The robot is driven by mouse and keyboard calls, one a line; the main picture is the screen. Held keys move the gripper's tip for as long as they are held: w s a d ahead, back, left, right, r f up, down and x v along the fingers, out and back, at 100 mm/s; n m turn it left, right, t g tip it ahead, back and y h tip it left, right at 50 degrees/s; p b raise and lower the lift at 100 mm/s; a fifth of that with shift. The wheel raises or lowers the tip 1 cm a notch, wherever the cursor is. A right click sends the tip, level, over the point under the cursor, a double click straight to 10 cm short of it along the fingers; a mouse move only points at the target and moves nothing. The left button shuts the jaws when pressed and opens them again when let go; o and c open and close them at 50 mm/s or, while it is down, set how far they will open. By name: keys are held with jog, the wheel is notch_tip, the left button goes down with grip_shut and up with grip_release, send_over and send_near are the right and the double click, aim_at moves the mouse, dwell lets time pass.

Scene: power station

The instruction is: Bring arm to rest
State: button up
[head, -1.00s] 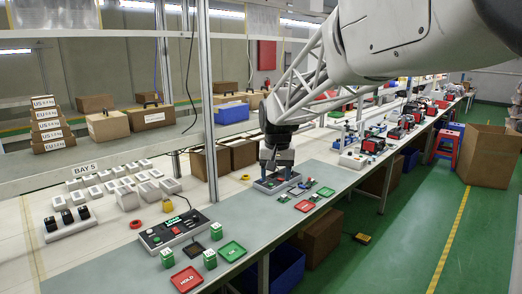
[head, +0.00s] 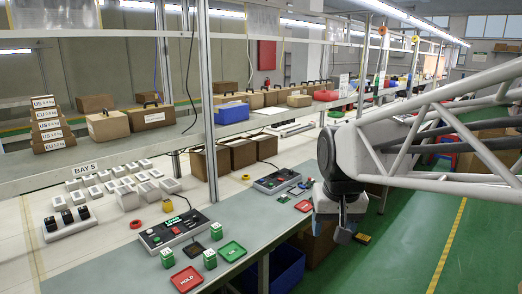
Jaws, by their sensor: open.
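My gripper (head: 337,222) hangs from the dark wrist joint at the right of the head view, over the front edge of the bench (head: 240,211). Its grey fingers point down and are open, with nothing seen between them. The white lattice link of my arm runs from the wrist to the right edge of the picture. The far test console (head: 277,180) lies on the bench to the left of my gripper, clear of it. The arm hides part of the bench and the aisle behind it.
The near console (head: 174,231) has red and green trays (head: 232,251) and small green-white blocks beside it. A shelf (head: 240,127) with boxes runs above the bench, on metal posts (head: 207,110). A blue bin (head: 287,268) stands under the bench.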

jog(key=s+d+f, duration=0.1)
jog(key=s+f, duration=0.2)
jog(key=s, duration=0.4)
jog(key=s+d+f, duration=0.2)
jog(key=s+f, duration=0.1)
jog(key=s, duration=0.5)
jog(key=shift+s+d, duration=0.2)
jog(key=shift+d, duration=0.1)
